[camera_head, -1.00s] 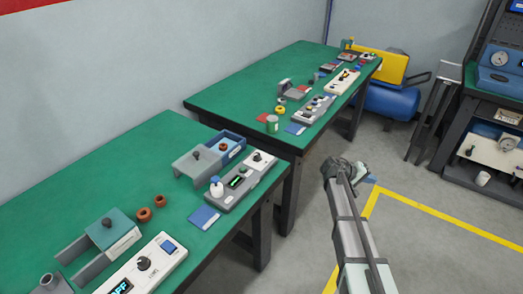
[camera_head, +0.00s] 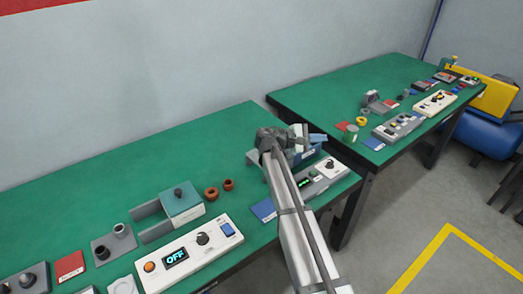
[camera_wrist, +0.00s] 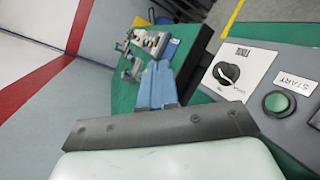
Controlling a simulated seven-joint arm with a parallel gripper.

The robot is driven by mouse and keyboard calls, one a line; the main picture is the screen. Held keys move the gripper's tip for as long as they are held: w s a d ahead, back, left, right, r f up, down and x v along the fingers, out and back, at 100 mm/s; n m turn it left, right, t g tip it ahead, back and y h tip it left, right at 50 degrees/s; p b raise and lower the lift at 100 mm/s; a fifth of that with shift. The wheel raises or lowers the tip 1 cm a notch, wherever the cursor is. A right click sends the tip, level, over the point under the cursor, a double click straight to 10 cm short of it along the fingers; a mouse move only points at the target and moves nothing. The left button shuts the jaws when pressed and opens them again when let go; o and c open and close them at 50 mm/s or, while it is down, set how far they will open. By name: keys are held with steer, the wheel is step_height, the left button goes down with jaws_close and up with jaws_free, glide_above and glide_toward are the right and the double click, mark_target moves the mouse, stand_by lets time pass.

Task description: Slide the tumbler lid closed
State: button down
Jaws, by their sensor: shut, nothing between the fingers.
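The blue box with the sliding grey lid stands on the nearer green table, mostly hidden by my arm in the head view. A strip of the grey lid (camera_head: 255,160) shows left of the arm. A bit of the blue box (camera_head: 306,156) shows right of it, under my gripper (camera_head: 318,138). I cannot tell how far the lid covers the box. In the wrist view my blue fingers (camera_wrist: 157,85) are together and empty. A grey panel with a black dial (camera_wrist: 229,72) and green start button (camera_wrist: 279,103) lies to their right.
A teal block with a knob (camera_head: 181,203) sits on grey rails, with two brown rings (camera_head: 212,193) beside it. A white control box (camera_head: 190,252) reads OFF. A blue pad (camera_head: 263,210) lies near the front edge. A second green table (camera_head: 330,92) stands to the right.

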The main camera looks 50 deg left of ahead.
steer(key=s+a+n, duration=0.2)
steer(key=s+a, duration=0.1)
steer(key=s, duration=0.2)
steer(key=s+a+n+y, duration=0.1)
steer(key=s+a+n, duration=0.1)
steer(key=s, duration=0.3)
steer(key=s+a+f+n+y, duration=0.1)
steer(key=s+a+n, duration=0.1)
steer(key=s+a, duration=0.2)
steer(key=shift+s+f+t, duration=0.1)
steer(key=shift+s+t, duration=0.2)
steer(key=shift+s, duration=0.8)
steer(key=s+a+n+y, duration=0.1)
steer(key=s+a+n, duration=0.15)
steer(key=s, duration=0.45)
steer(key=s+a+n, duration=0.2)
steer(key=s+n, duration=0.2)
steer(key=s, duration=0.3)
steer(key=shift+m, duration=0.25)
steer(key=x, duration=1.3)
steer(key=shift+w+a+f, duration=0.15)
steer(key=shift+w+f, duration=0.05)
steer(key=shift+f, duration=0.25)
steer(key=w, duration=1.5)
steer(key=shift+r, duration=0.1)
steer(key=v, duration=1.4)
steer(key=shift+s, duration=0.4)
